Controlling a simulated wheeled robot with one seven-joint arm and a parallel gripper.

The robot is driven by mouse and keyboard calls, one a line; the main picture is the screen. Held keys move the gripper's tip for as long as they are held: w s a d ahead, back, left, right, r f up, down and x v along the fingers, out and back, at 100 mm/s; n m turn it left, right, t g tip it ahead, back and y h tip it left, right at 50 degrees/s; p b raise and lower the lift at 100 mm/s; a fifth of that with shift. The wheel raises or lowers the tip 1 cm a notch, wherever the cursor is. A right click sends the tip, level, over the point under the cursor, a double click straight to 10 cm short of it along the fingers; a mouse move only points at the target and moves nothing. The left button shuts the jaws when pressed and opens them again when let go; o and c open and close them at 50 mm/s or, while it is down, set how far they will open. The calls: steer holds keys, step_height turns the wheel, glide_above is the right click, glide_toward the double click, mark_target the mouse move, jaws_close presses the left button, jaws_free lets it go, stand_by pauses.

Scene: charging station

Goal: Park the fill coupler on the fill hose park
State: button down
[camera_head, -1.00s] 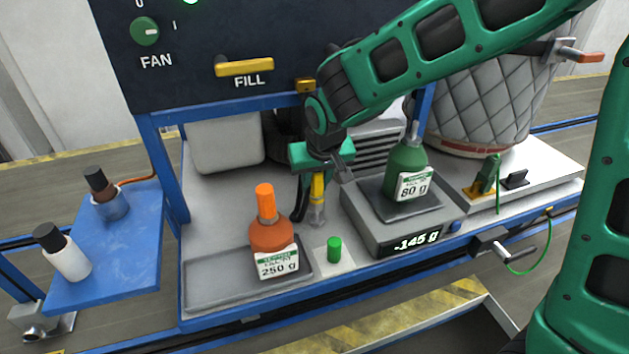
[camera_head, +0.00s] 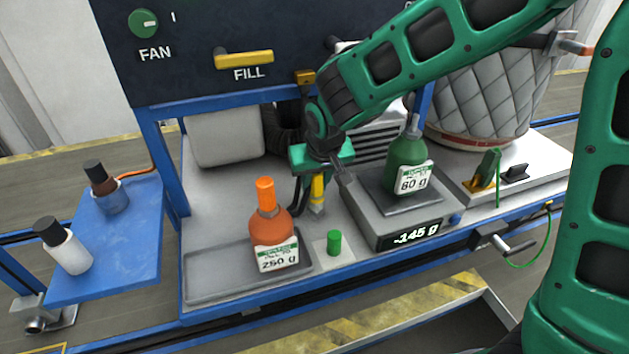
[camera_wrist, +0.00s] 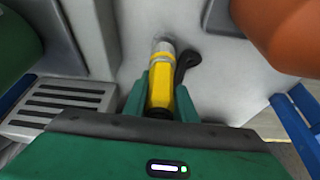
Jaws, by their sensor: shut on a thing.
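The fill coupler (camera_head: 317,190) is a yellow cylinder with a grey metal tip. My gripper (camera_head: 319,181) is shut on it and holds it nearly upright, tip down, over the grey bench deck behind the orange bottle. In the wrist view the coupler (camera_wrist: 160,84) sits between both green fingers, its metal tip pointing away from the palm. I cannot tell whether the tip touches the deck. A black hose or lever-like part (camera_wrist: 187,63) shows beside it. I cannot identify the fill hose park with certainty; a small brown-orange block (camera_head: 304,77) is on the panel's lower edge.
An orange bottle (camera_head: 270,224) stands in a grey tray at front left, near a green cap (camera_head: 334,242). A green bottle (camera_head: 405,164) stands on the scale (camera_head: 392,222), reading -145 g. A quilted vessel (camera_head: 487,95) is behind right. A blue shelf (camera_head: 130,262) holds two bottles.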

steer(key=shift+f, duration=1)
steer(key=c, duration=1.4)
jaws_free()
steer(key=shift+r, duration=0.1)
steer(key=v, duration=1)
steer(key=shift+s+r, duration=0.15)
steer(key=shift+r, duration=0.1)
